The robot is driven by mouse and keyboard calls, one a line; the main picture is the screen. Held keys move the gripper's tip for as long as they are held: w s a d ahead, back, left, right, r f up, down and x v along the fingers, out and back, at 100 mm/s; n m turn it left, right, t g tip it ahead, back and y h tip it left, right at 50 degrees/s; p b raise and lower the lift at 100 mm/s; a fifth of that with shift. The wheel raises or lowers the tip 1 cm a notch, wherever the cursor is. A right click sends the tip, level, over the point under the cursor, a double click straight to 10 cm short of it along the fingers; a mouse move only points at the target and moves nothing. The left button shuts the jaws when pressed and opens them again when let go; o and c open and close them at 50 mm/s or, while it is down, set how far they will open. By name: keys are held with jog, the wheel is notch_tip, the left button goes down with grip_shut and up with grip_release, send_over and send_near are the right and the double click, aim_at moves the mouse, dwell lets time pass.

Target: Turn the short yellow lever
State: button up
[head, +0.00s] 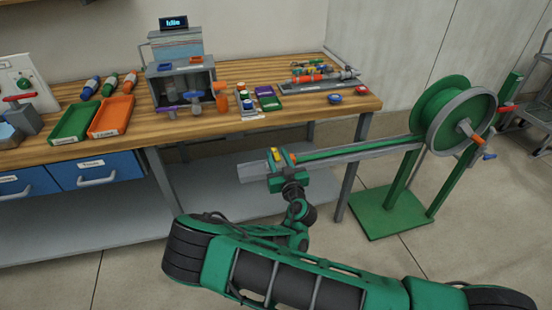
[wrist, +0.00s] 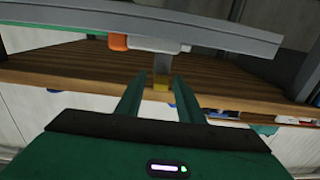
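An orange piece (wrist: 118,42) and a pale fitting (wrist: 158,45) are on the rail beside the stem.
The rail runs to a green hose reel (head: 445,108) on a floor stand at right. The wooden bench (head: 200,128) behind holds a green tray (head: 75,122), an orange tray (head: 111,117), a grey box with valves (head: 183,82) and small parts. Floor in front is clear.

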jog(key=shift+s, duration=0.15)
jog(key=shift+s+d+f, duration=0.1)
jog(key=shift+s+d, duration=0.05)
jog(key=shift+s, duration=0.15)
jog(key=v, duration=0.9)
jog(key=shift+s, duration=0.4)
jog(key=shift+d, duration=0.15)
